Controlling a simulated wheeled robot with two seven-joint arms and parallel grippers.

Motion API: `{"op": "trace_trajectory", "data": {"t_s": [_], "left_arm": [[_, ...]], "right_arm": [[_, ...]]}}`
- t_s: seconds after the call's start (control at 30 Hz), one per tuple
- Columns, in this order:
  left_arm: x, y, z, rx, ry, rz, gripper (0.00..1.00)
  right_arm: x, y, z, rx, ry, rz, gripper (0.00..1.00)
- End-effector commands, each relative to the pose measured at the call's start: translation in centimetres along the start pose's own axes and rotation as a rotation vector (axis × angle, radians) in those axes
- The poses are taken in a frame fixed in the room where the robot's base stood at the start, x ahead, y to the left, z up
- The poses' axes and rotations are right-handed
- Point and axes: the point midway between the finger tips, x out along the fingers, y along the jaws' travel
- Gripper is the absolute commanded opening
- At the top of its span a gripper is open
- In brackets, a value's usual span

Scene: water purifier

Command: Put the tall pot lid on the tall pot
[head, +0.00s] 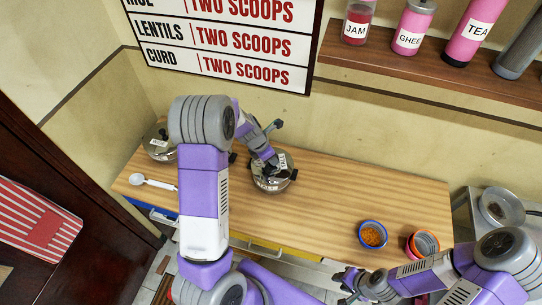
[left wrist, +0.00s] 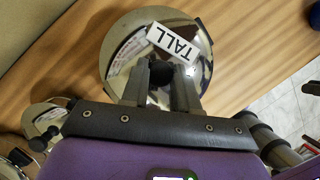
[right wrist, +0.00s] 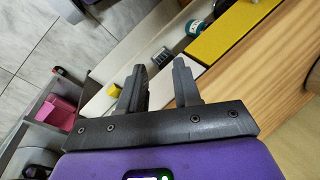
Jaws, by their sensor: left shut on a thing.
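The tall pot lid (head: 268,182) is a round, shiny lid with a white "TALL" label, right of my left forearm in the head view. In the left wrist view the lid (left wrist: 122,50) lies beneath the fingers. My left gripper (head: 272,163) is shut on its dark knob; the fingers also show in the left wrist view (left wrist: 166,75). Dark side handles show at the lid's edge in the head view, but the pot body is mostly hidden under it; I cannot tell if the lid is seated. My right gripper (head: 350,280) is open and empty, also in the right wrist view (right wrist: 158,82).
Another lidded pot (head: 158,146) with a white label stands at the counter's left end, near a white spoon (head: 152,182). An orange-filled bowl (head: 372,234) and stacked bowls (head: 425,243) sit at the right. The wooden counter (head: 350,190) is clear between. A jar shelf (head: 420,72) hangs above.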

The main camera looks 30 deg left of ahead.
Motion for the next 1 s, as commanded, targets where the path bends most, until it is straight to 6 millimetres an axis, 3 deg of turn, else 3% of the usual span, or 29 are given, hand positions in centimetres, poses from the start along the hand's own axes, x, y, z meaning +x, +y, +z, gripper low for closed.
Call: {"op": "trace_trajectory", "data": {"t_s": [0.57, 0.6, 0.63, 1.0], "left_arm": [[1.1, 0.0, -0.5, 0.0, 0.0, 0.0, 0.0], [1.1, 0.0, -0.4, 0.0, 0.0, 0.0, 0.32], [1.1, 0.0, -0.4, 0.0, 0.0, 0.0, 0.37], [0.8, 0.0, -0.4, 0.0, 0.001, 0.0, 0.4]], "right_arm": [[0.8, 0.3, 0.0, 0.0, 0.0, 0.0, 0.33], [0.8, 0.3, 0.0, 0.0, 0.0, 0.0, 0.33], [0.8, 0.3, 0.0, 0.0, 0.0, 0.0, 0.33], [0.6, 0.2, 0.0, 0.0, 0.0, 0.0, 0.33]]}}
